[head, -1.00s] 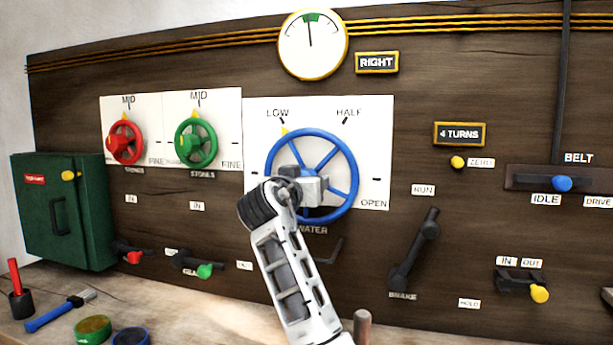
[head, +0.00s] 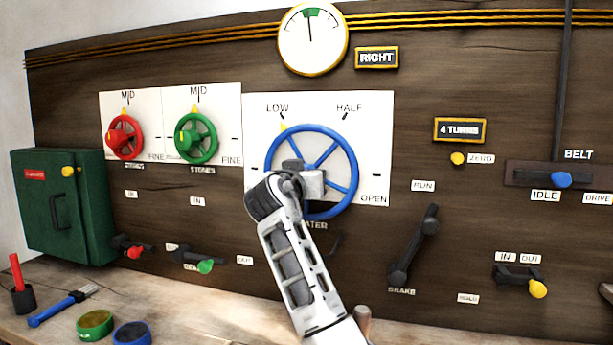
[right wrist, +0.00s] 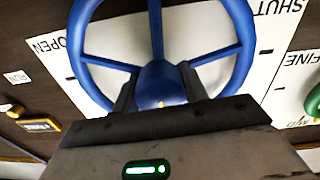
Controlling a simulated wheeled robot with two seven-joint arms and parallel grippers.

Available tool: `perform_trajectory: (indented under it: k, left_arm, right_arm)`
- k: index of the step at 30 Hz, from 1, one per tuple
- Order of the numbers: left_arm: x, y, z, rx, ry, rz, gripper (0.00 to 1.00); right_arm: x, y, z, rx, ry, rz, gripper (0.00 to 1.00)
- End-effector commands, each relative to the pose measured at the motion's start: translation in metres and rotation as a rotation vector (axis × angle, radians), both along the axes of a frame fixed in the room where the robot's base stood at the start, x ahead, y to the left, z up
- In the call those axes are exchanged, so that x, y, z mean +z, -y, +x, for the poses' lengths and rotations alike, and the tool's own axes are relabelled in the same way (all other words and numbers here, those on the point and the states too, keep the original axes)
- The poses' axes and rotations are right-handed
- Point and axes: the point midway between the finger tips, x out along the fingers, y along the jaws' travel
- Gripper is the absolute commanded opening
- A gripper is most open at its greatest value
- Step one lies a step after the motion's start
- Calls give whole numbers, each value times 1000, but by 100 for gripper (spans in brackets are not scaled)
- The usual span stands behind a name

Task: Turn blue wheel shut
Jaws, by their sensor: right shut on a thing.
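The blue wheel (head: 354,165) is mounted on a white plate marked LOW, HALF and OPEN. A yellow pointer (head: 283,128) shows at its upper left rim, close to LOW. My right gripper (head: 311,182) is in front of the wheel's middle and covers its hub and lower left part. In the right wrist view, the two fingers (right wrist: 160,90) are shut on the hub of the wheel (right wrist: 247,40), one on each side. The word SHUT (right wrist: 290,17) shows on the plate there. My left gripper is out of view.
Red (head: 124,137) and green (head: 196,138) handwheels sit left of the blue wheel. A black brake lever (head: 414,245) is to its right. A gauge (head: 312,38) and a RIGHT sign (head: 377,58) hang above.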

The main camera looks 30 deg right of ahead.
Motion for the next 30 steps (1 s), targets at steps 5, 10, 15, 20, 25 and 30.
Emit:
perform_trajectory:
  k: [5,10,15,20,25,30]
  left_arm:
    - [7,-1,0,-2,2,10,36]
    - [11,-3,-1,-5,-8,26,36]
    - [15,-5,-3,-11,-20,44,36]
    - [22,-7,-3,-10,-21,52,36]
    - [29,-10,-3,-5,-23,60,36]
    - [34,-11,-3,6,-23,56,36]
  right_arm:
    - [1,0,0,-2,-58,-47,20]
    - [2,0,0,-2,-153,-127,20]
    - [3,1,0,-2,-273,-230,20]
    - [3,0,-1,-2,-390,-330,20]
    - [3,0,-1,-2,-510,-432,20]
    - [2,1,-1,-2,-616,-521,20]
